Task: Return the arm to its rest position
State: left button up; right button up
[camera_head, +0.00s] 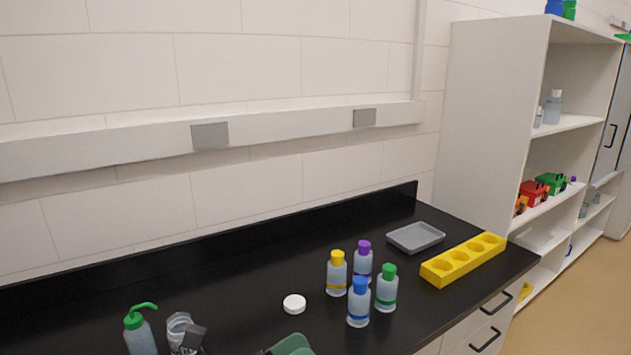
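A dark grey block (193,338) shows at the bottom left edge, against a clear open-topped container (179,326). It may be the tip of my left gripper, but its fingers cannot be made out, nor whether it holds the container. No clear part of my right gripper shows. A muted green rounded shape (290,345) with a dark edge is cut off at the bottom; I cannot tell what it is. Neither arm's links can be clearly seen.
The black bench (235,280) carries a green-topped wash bottle (139,332), a white disc (294,304), several bottles with coloured caps (358,304), a grey tray (415,237) and a yellow rack (463,260) with round holes. A wall backs it; white shelves (485,120) stand right.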

pick_arm(q)
jog(key=w+a+f+n+t+y, duration=0.1)
jog(key=a+f+n+t+y, duration=0.2)
jog(key=a+n+t+y, duration=0.65)
jog(key=w+a+f+n+g+y, duration=0.1)
jog(key=w+a+f+n+y, duration=0.15)
jog(key=n+y, duration=0.85)
jog(key=s+a+f+n+g, duration=0.5)
jog(key=f+n, duration=0.4)
jog(key=n, duration=0.3)
jog(key=s+a+f+n+g, duration=0.1)
jog(key=s+f+n+g, duration=0.2)
jog(key=s+f+g, duration=0.35)
jog(key=s+f+n+g, duration=0.3)
jog(key=s+f+g, duration=0.1)
jog(key=s, duration=0.6)
notch_tip(320, 180, down, 29)
jog(key=s+g, duration=0.2)
jog(key=s+a+f, duration=0.3)
jog(key=s+f, duration=1)
jog(key=s, duration=0.2)
jog(key=shift+f+g+h, duration=0.3)
jog(key=shift+h, duration=0.05)
